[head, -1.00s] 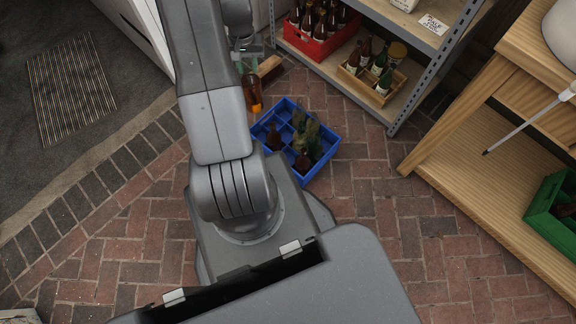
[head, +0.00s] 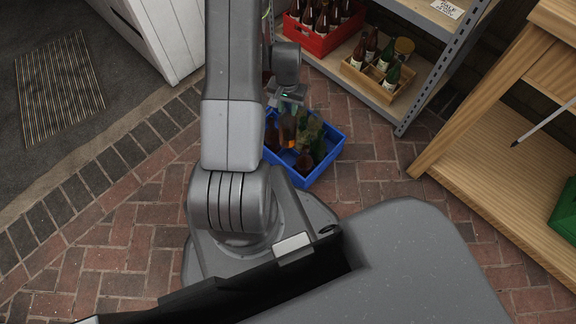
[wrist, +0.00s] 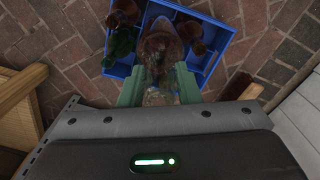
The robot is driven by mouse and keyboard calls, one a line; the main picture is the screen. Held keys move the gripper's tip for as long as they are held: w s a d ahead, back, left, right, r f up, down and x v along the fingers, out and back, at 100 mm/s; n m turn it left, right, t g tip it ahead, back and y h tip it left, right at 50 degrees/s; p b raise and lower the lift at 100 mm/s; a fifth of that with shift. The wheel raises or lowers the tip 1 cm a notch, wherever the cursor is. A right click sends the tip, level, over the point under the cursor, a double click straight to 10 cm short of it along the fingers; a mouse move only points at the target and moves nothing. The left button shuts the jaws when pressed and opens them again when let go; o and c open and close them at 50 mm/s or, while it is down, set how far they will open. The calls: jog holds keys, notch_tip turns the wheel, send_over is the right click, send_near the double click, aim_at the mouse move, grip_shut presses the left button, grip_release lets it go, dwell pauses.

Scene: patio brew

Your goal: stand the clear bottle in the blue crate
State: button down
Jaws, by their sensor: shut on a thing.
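The bottle hangs roughly upright over the crate. Whether its base is inside a compartment or touches the floor of the crate is hidden.
The crate holds brown bottles (head: 305,160) and green bottles (head: 319,148) close around the held one. A metal shelf (head: 408,108) with a red crate (head: 322,40) and a wooden crate (head: 372,84) stands behind. A wooden bench (head: 480,150) is at right.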

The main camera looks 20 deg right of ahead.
aim_at(288, 119)
jog(key=shift+s+f, duration=0.15)
jog(key=shift+f, duration=0.55)
notch_tip(288, 119, down, 17)
jog(key=b, duration=0.5)
jog(key=shift+f, duration=0.1)
jog(key=c, duration=1)
grip_release()
jog(key=shift+b, duration=0.3)
jog(key=shift+c, duration=0.2)
notch_tip(288, 119, up, 12)
jog(key=p, duration=0.4)
